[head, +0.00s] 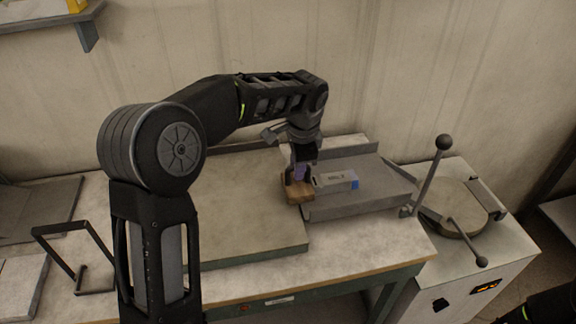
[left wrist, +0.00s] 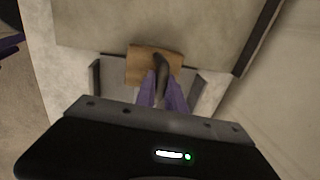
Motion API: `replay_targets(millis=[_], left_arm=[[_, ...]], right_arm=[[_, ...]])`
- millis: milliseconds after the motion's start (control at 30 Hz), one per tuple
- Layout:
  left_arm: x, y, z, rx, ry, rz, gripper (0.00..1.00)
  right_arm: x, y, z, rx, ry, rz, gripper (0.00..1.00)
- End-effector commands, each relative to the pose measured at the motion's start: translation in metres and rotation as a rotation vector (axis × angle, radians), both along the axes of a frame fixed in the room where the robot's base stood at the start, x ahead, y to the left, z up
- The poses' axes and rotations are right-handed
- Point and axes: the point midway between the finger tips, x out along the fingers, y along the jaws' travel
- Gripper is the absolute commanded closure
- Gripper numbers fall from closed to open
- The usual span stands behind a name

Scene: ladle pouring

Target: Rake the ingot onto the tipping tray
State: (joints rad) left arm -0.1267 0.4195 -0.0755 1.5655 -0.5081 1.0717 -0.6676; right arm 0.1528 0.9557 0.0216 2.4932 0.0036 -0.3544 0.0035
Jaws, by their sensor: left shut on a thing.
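The ingot (head: 336,181) is a grey bar with dark marking and a blue end. In the head view it lies on the left part of the grey tipping tray (head: 375,198). My left gripper (head: 299,172) is shut on the dark handle of a rake with a wooden block head (head: 298,191). The block is close beside the ingot's left end; I cannot tell whether they touch. In the left wrist view my purple fingers (left wrist: 162,95) hold the handle above the wooden block (left wrist: 143,65). The ingot cannot be made out there. My right gripper is out of view.
A large flat grey-brown plate (head: 245,215) lies left of the tray. A ball-ended lever (head: 443,143) rises right of the tray, near a machine with a round lid (head: 455,205). A dark bent frame (head: 75,255) stands at the left.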

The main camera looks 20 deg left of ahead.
Motion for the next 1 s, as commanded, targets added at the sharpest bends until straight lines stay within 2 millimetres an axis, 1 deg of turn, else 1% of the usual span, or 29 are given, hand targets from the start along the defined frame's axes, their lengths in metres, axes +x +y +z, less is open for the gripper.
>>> replay_targets(millis=[33,567,800,900,1000], left_arm=[[0.003,-0.005,0.002,-0.001,-0.002,-0.004,1.0],[0.031,-0.042,0.003,-0.001,-0.002,-0.004,1.0],[0.019,-0.025,-0.001,-0.001,-0.002,0.002,1.0],[0.018,-0.024,0.013,-0.001,-0.002,0.0,1.0],[0.018,-0.023,0.021,-0.001,-0.002,0.0,1.0]], right_arm=[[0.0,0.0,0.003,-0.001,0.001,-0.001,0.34],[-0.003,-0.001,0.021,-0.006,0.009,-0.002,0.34],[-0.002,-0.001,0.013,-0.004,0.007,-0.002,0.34],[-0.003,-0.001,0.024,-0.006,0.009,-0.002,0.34],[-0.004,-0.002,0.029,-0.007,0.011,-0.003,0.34]])
